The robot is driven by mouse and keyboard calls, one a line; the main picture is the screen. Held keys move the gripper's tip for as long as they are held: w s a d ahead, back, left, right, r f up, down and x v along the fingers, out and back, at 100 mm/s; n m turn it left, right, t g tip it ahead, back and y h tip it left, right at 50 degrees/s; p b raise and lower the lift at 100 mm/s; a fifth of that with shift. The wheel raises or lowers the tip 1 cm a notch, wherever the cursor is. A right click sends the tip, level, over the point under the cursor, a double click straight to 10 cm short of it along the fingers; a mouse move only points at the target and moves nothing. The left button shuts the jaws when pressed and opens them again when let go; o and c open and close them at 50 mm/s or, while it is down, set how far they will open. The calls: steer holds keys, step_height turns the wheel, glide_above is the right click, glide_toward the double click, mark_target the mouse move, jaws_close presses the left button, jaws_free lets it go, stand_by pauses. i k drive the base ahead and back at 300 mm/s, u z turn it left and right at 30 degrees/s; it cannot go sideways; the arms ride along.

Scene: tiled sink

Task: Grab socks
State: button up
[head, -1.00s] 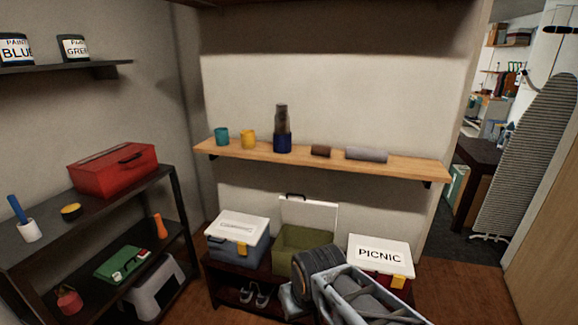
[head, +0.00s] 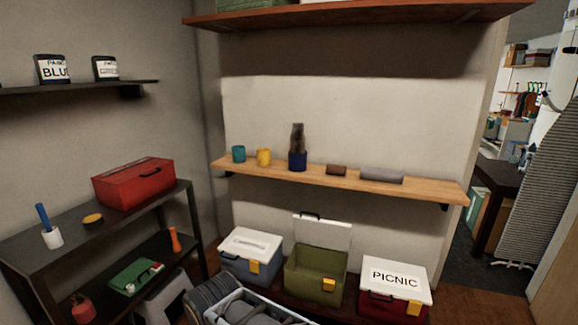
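I cannot pick out any socks with certainty. A small brown bundle (head: 336,170) and a longer grey rolled bundle (head: 382,175) lie on the wooden wall shelf (head: 440,190), but I cannot tell what they are. An open green box (head: 315,275) stands below, its lid raised; nothing shows inside the part I can see. Part of my arm shows at the bottom centre in front of the boxes. My gripper's fingertips are not in view.
A closed grey-blue box (head: 250,258) and a red PICNIC box (head: 393,290) flank the green one. Cups and a dark blue holder (head: 298,161) stand on the wall shelf. A black rack (head: 75,232) with a red toolbox (head: 133,183) is at left. A doorway opens at right.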

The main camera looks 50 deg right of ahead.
mark_target(332, 169)
steer(key=i, duration=0.85)
steer(key=z, duration=1)
steer(key=i, duration=0.8)
steer(key=z, duration=0.95)
